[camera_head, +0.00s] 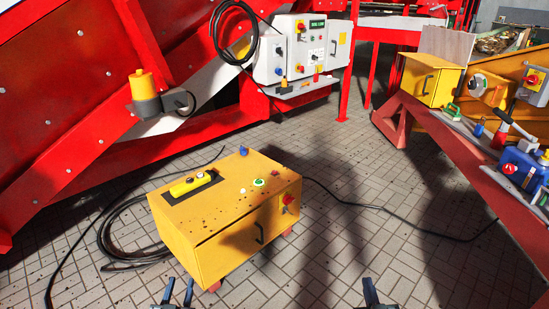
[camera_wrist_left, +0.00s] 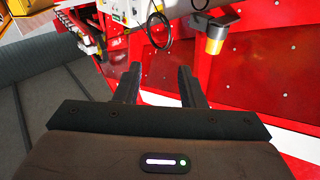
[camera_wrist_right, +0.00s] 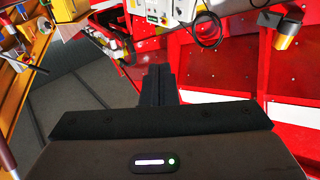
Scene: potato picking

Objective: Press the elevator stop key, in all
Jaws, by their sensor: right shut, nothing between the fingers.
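Several controls show, and I cannot tell which is the elevator stop key. My left gripper (camera_head: 178,292) is open and empty, in front of the box. My right gripper (camera_head: 370,293) is shut and empty, to the right of it.
A black cable (camera_head: 400,210) crosses the tiled floor, and a coil (camera_head: 115,235) lies left of the box. A yellow-orange machine (camera_head: 433,80) with more controls and a blue device (camera_head: 520,168) stand at right.

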